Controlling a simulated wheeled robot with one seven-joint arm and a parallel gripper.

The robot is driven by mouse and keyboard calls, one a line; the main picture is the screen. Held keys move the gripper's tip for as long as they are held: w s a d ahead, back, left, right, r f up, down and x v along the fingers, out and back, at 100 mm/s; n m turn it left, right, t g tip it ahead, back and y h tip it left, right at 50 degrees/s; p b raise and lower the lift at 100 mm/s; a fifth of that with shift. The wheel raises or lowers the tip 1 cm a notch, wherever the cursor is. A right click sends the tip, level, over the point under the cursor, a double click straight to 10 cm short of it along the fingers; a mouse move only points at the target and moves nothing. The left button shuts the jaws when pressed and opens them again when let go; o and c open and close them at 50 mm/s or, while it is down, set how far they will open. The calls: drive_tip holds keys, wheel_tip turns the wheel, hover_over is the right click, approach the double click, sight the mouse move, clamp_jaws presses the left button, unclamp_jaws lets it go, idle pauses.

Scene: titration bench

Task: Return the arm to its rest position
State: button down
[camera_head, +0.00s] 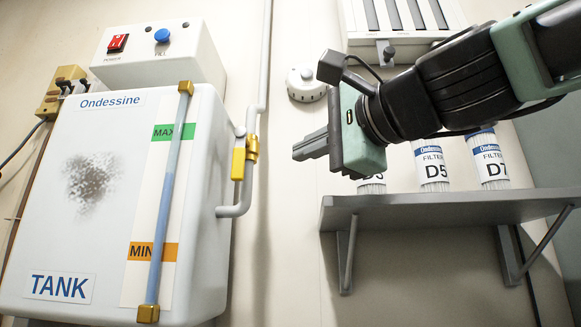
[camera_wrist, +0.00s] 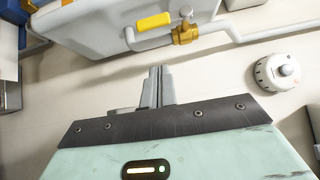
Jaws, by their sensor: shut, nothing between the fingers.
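My gripper (camera_head: 312,146) is in the middle of the head view, at the end of my arm, which reaches in from the upper right. It points left toward the tank and is in the air in front of the wall. The fingers are together with nothing between them. In the wrist view the gripper (camera_wrist: 160,74) shows its two fingers side by side, pointing toward the tank's pipe and apart from it.
A white tank (camera_head: 75,215) with a level tube is at the left. A yellow-handled valve (camera_head: 244,160) sits on its pipe.

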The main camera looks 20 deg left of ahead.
drive_tip(key=b+v, duration=0.1)
drive_tip(key=v, duration=0.4)
